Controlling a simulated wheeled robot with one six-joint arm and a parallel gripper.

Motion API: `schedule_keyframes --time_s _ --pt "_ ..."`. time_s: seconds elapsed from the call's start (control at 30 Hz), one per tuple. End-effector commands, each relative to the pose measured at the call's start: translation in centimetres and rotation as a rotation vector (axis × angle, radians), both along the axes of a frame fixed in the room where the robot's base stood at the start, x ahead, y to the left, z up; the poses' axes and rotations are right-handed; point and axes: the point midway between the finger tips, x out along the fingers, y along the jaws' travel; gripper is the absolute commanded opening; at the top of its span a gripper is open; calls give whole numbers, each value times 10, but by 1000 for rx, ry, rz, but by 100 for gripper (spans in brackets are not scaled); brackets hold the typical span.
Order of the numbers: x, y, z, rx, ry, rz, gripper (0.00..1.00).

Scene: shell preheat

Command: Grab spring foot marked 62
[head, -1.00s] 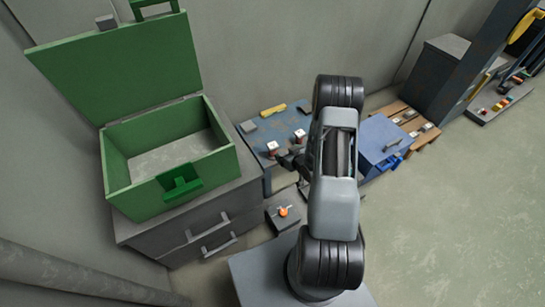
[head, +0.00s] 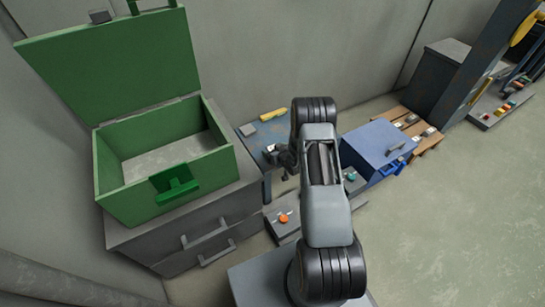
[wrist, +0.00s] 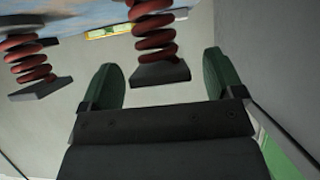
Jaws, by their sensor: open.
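Two spring feet with red coils and grey end plates show in the wrist view. One spring foot (wrist: 153,32) is near the middle, its grey plate in the gap between my gripper's fingertips. The other spring foot (wrist: 26,58) is to the left, outside the fingers. No number 62 can be read on either. My gripper (wrist: 158,66), with green fingers, is open and not closed on anything. In the head view my arm hides most of the spring feet's spot on the blue table (head: 254,150).
An open green box (head: 112,172) stands on a grey drawer cabinet (head: 200,225) at left. A yellow item (head: 272,115) lies at the table's back. A blue case (head: 378,146) is right of my arm. A grey box with an orange knob (head: 284,218) sits low in front. Floor is clear at right.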

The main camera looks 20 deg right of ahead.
Motion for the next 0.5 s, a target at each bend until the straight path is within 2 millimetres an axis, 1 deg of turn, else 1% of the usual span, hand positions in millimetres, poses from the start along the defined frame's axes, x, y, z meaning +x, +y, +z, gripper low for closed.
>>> schedule_keyframes --time_s 0.03,0.2,0.43,0.47,0.5 --pt "5 1 -6 -1 -1 0 87" --pt "15 2 -10 0 1 0 87" --pt "16 2 -9 0 1 0 87" --pt "16 2 -9 0 1 0 86" --pt "16 2 -9 0 1 0 82"
